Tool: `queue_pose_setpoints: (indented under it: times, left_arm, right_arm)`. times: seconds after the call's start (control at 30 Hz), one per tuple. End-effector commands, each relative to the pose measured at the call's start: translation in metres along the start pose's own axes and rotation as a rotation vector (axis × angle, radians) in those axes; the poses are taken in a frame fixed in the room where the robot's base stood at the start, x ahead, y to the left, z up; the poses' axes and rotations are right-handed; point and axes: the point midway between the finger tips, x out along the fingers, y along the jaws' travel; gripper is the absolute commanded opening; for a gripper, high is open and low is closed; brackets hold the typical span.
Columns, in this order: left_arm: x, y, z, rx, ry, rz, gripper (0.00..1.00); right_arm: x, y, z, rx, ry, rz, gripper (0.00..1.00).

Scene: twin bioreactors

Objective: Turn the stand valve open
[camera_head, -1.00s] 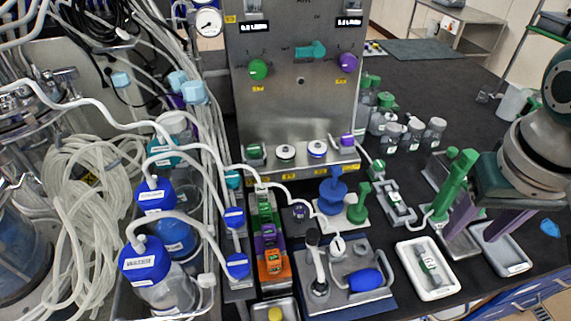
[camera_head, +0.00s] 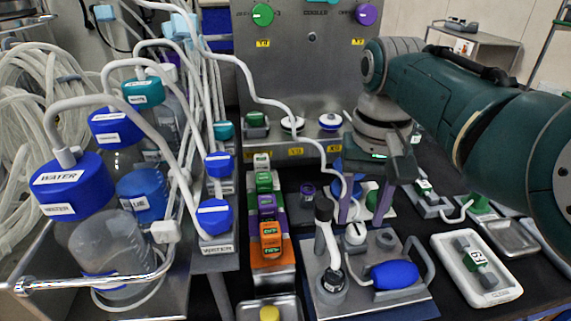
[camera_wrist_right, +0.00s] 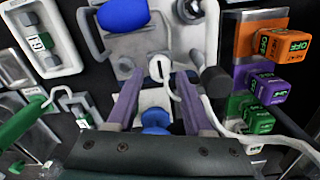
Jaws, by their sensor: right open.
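My right gripper (camera_head: 362,214) points down with its two purple fingers apart and nothing held. It hovers over the valve area in front of the steel panel. A white valve cap with a tube (camera_head: 355,234) sits on the metal stand plate (camera_head: 330,262), just in front of the fingers. In the right wrist view this white cap (camera_wrist_right: 160,68) shows just beyond the open fingertips (camera_wrist_right: 157,80). A blue valve part (camera_wrist_right: 155,120) on a white base shows between the fingers, partly hidden by the gripper. I cannot tell which part is the stand valve. My left gripper is not in view.
A black-handled lever (camera_head: 323,212) and a blue bulb (camera_head: 394,274) are on the same plate. A column of green, purple and orange blocks (camera_head: 268,238) stands to the left. A white tray (camera_head: 450,262) lies to the right. Water bottles with tubes (camera_head: 72,185) crowd the left.

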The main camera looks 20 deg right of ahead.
Motion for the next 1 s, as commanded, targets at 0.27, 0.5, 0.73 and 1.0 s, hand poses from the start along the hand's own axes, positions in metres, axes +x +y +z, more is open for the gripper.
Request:
queue_pose_setpoints:
  times: [0.27,0.5,0.73,1.0]
  left_arm:
    - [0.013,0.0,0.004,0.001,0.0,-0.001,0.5]
    - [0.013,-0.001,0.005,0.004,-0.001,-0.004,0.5]
    - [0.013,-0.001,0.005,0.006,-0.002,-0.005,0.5]
    - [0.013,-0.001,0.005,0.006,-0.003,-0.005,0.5]
  right_arm:
    - [0.032,0.0,0.0,0.001,0.001,-0.001,0.51]
    - [0.032,0.0,0.0,0.001,0.002,-0.001,0.51]
    - [0.032,0.0,0.0,0.001,0.002,-0.001,0.3]
    - [0.032,0.0,0.0,0.001,0.001,0.0,0.0]
